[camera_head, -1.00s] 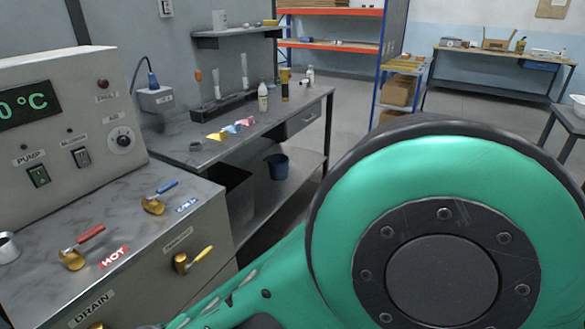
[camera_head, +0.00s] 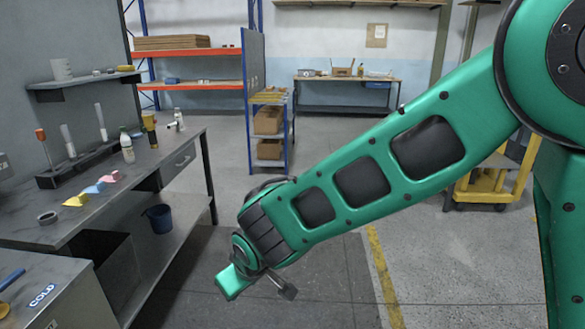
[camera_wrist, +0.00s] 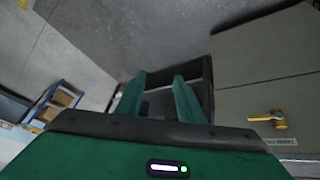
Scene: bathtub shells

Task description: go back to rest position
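In the wrist view my gripper (camera_wrist: 159,80) shows two green fingers set apart, with nothing between them. Through the gap I see a dark open shelf under the workbench and something blue. In the head view my green arm reaches from the right down to the lower middle. Its end hangs over the floor, to the right of the workbench (camera_head: 75,215) and apart from it. The finger gap is too small to read in the head view.
The control cabinet's top (camera_head: 40,275) with the COLD valve is at lower left. A brass valve handle (camera_wrist: 268,119) shows in the wrist view. A blue bucket (camera_head: 160,219) stands on the bench's lower shelf. A yellow cart (camera_head: 490,185) is at right. The middle floor is open.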

